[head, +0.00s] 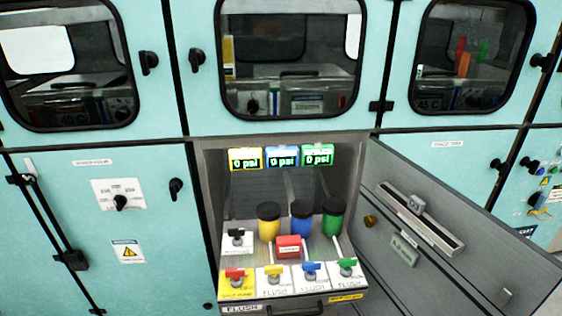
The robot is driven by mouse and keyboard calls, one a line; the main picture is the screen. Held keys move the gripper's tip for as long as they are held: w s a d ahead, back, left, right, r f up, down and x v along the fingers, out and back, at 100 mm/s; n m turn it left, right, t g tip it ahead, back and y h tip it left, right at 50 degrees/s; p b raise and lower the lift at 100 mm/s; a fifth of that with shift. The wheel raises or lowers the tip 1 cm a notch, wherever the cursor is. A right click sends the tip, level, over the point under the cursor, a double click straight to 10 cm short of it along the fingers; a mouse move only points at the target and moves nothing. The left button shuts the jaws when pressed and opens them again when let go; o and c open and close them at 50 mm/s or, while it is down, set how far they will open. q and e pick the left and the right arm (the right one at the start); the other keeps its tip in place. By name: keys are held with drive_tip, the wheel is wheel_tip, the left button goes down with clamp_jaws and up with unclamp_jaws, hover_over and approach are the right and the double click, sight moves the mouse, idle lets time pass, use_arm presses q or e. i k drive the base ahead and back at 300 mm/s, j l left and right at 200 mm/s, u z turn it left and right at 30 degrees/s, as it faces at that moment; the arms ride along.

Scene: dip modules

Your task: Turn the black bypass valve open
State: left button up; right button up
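The black valve (237,237) sits on a white plate at the back left of the pulled-out flush drawer (352,303). Its small black handle lies roughly crosswise in the head view; I cannot read its label or tell its open or shut state. In front of it is a row of valves: red (236,274), yellow (273,271), blue (312,268) and green (347,264). Neither of my grippers shows in the head view.
Yellow (268,222), blue (302,219) and green (333,216) canisters with dark lids stand behind the valves, near a red block (288,246). Three displays (283,157) above read 0 psi. An open grey door (440,230) stands to the right. Teal cabinets (90,250) surround the opening.

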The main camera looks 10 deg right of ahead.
sight(237, 233)
drive_tip(key=k+z, duration=0.15)
drive_tip(key=z, duration=0.2)
drive_tip(key=k+z, duration=0.15)
drive_tip(key=z, duration=0.25)
drive_tip(key=k+l+z, duration=0.1)
drive_tip(key=z, duration=0.25)
